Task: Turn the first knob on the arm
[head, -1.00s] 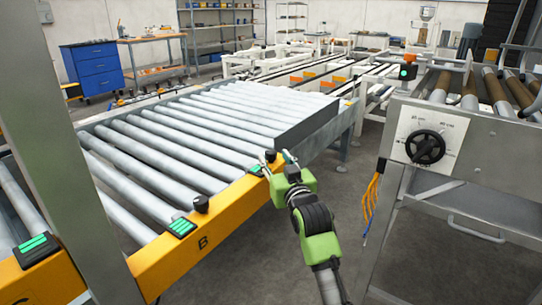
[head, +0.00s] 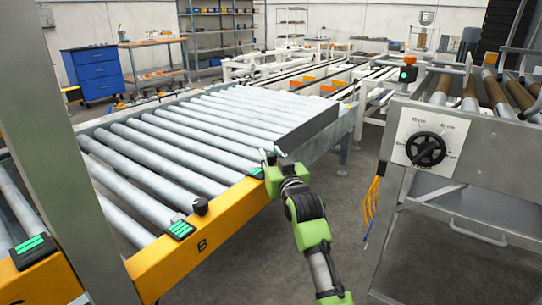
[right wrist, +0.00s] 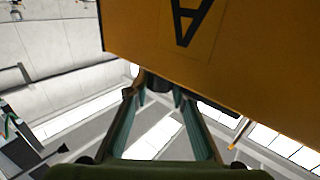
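A yellow beam (head: 215,224) runs along the near edge of the roller conveyor. It carries small black knobs, one clearly visible (head: 200,206) by the letter B. My right gripper (head: 271,154) is at the far end of this beam, where its hand hides most of the spot. In the right wrist view the fingertips (right wrist: 161,90) are apart, on either side of a dark knob (right wrist: 157,82) under the beam face marked A (right wrist: 188,18). Whether they touch the knob is unclear. My left gripper is not in view.
Green-lit panels (head: 180,229) sit beside the knobs. A metal post (head: 75,170) stands at the left front. At right, a machine frame bears a large black dial (head: 426,149), with orange cables (head: 371,205) hanging below. The floor between is clear.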

